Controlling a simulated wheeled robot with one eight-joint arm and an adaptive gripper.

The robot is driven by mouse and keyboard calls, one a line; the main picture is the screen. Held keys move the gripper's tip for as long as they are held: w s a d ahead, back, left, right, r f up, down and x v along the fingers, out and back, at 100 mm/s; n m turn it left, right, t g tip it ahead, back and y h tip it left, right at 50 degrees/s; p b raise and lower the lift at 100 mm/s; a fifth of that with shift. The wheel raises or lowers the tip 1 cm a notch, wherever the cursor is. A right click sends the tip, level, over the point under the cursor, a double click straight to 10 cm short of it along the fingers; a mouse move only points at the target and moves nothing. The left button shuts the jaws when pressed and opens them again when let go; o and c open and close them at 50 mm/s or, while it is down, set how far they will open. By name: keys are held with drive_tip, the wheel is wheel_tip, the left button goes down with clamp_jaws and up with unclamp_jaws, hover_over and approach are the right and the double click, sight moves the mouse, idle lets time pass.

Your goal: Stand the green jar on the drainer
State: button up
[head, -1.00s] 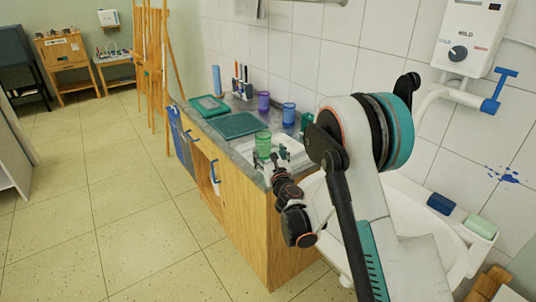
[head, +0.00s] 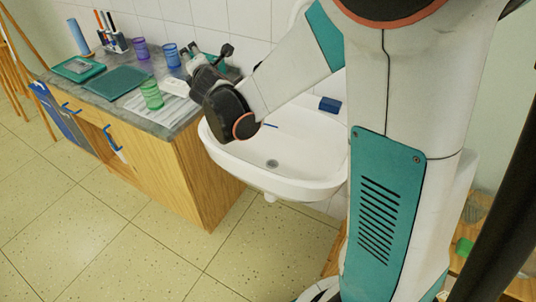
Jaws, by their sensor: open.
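The green jar (head: 151,93) is a translucent ribbed cup standing upright on the counter in the head view. It stands at the left part of a flat white ribbed drainer (head: 178,110); I cannot tell for sure whether its base is on the ribs or just beside them. My gripper (head: 187,50) is open, raised to the right of and behind the jar in the picture. It is apart from the jar, and its fingers look small and dark.
A purple cup (head: 140,48) and a blue cup (head: 171,54) stand at the back. Left are a teal mat (head: 117,80), a teal tray (head: 77,67) and a pen holder (head: 115,40). The white sink (head: 290,165) is right of the counter (head: 165,128).

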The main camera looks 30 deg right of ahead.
drive_tip(key=s+d+r+m+g, duration=0.2)
drive_tip(key=s+d+m, duration=0.2)
drive_tip(key=s+m, duration=0.4)
drive_tip(key=s+f+m+g, duration=0.2)
drive_tip(key=s+m, duration=0.2)
drive_tip(key=s, duration=0.5)
drive_tip(key=s+f+m+g+y, duration=0.1)
drive_tip(key=s+m, duration=0.4)
drive_tip(key=s, duration=0.5)
drive_tip(key=s+a+f+m+g+y, duration=0.1)
drive_tip(key=s+f+m+g, duration=0.2)
drive_tip(key=s, duration=0.7)
drive_tip(key=shift+s+f+m, duration=0.15)
drive_tip(key=shift+m, duration=0.55)
